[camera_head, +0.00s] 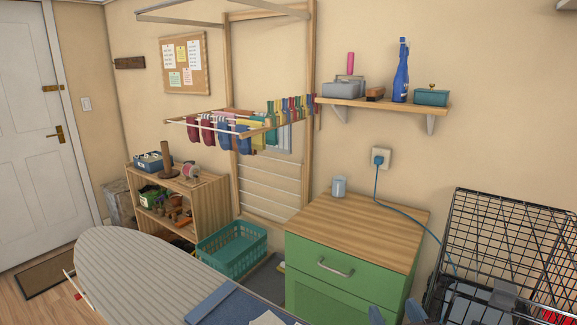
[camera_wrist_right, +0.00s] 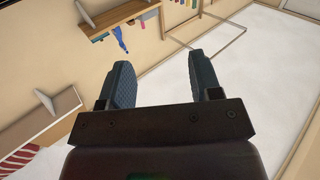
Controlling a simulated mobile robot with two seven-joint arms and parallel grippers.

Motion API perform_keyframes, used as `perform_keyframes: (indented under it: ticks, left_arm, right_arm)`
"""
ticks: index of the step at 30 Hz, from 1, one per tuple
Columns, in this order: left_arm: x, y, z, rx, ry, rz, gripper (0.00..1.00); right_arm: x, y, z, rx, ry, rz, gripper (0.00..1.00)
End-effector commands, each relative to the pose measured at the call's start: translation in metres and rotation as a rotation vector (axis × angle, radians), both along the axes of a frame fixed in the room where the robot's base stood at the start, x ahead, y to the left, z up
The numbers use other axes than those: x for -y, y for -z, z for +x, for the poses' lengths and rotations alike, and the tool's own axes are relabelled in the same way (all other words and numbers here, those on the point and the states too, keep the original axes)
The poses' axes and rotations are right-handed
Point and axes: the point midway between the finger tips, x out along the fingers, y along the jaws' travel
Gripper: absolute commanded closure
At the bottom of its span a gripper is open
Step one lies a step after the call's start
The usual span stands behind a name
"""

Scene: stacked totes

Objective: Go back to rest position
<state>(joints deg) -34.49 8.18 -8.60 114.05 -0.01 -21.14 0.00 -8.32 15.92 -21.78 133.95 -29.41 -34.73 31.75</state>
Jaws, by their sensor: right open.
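My right gripper (camera_head: 395,315) shows only by its dark blue fingertips at the bottom edge of the head view, in front of the green cabinet. In the right wrist view the same gripper (camera_wrist_right: 158,60) has its two fingers well apart with nothing between them. Beyond the fingers are the wall, a shelf with a blue bottle (camera_wrist_right: 121,40) and a pale surface. My left gripper is not in the head view.
An ironing board (camera_head: 150,275) with a blue flat item (camera_head: 210,303) fills the lower left. A green cabinet (camera_head: 340,292) stands at centre right, beside a black wire crate (camera_head: 510,235). A teal basket (camera_head: 232,252) and wooden shelf unit (camera_head: 205,205) stand behind the board.

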Motion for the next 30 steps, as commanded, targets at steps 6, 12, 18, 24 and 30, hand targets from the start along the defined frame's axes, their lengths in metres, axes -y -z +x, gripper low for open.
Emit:
perform_keyframes:
  ticks: [6, 12, 18, 24, 30]
  left_arm:
    - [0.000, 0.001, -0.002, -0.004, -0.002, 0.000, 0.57]
    - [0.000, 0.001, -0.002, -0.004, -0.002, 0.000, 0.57]
    - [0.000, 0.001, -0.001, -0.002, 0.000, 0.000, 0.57]
    - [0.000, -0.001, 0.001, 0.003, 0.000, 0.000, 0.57]
    - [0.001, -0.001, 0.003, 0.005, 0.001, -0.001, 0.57]
  right_arm:
    - [0.060, 0.083, -0.049, -0.450, 0.198, -0.024, 0.42]
    - [0.087, 0.136, -0.108, -0.801, 0.249, -0.049, 0.42]
    - [0.096, 0.161, -0.151, -1.010, 0.240, -0.060, 0.42]
    - [0.100, 0.174, -0.185, -1.166, 0.216, -0.065, 0.42]
    - [0.102, 0.183, -0.216, -1.294, 0.185, -0.066, 0.42]
